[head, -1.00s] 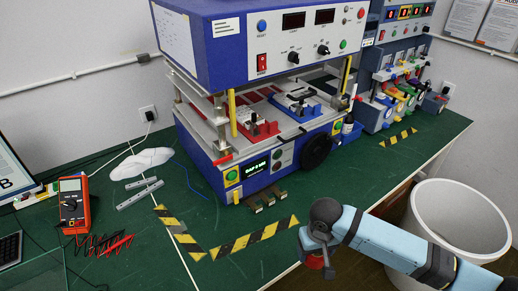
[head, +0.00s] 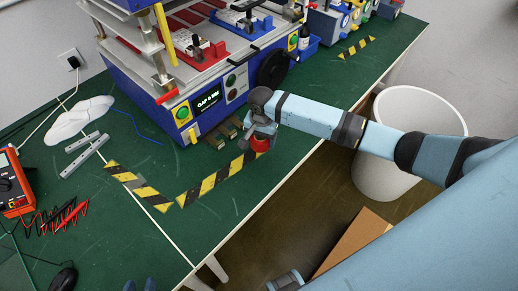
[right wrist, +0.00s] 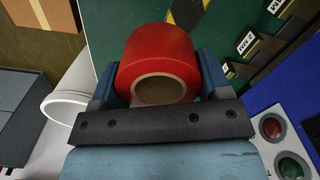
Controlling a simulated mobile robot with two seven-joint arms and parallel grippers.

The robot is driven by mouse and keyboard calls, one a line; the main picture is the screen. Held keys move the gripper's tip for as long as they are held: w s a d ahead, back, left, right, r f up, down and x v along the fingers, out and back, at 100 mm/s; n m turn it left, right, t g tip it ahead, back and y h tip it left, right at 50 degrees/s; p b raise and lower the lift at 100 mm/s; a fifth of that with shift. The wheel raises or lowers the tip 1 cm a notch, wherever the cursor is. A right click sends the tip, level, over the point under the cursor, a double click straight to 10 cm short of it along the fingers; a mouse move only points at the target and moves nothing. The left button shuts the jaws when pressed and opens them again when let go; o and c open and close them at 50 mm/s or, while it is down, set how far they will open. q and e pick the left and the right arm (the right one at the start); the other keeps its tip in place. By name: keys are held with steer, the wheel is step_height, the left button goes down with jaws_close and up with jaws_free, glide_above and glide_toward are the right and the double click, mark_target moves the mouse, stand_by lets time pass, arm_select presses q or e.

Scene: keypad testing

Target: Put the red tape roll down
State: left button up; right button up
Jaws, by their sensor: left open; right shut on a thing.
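The red tape roll (head: 260,143) is held in my right gripper (head: 262,132), near the table's front edge and beside the right end of the yellow-black striped tape. In the right wrist view the roll (right wrist: 158,58) sits between the two blue fingers of the gripper (right wrist: 160,85), its cardboard core facing the camera. I cannot tell whether the roll touches the green tabletop (head: 235,205). Two bluish fingertips of my left gripper (head: 139,285) show at the bottom edge of the head view, apart and empty; the rest is cut off.
The blue test machine (head: 205,100) stands just behind the right gripper, with small brass blocks (head: 220,133) at its foot. Striped tape (head: 215,183) marks the table. A multimeter (head: 12,185) with leads lies left. A white bin (head: 400,165) stands beyond the edge. The front-middle tabletop is clear.

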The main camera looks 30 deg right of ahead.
mark_target(261, 157)
step_height(261, 157, down, 8)
steer(key=shift+f, duration=0.1)
stand_by(0.4)
steer(key=shift+f, duration=0.1)
steer(key=o, duration=1)
steer(key=shift+c, duration=0.2)
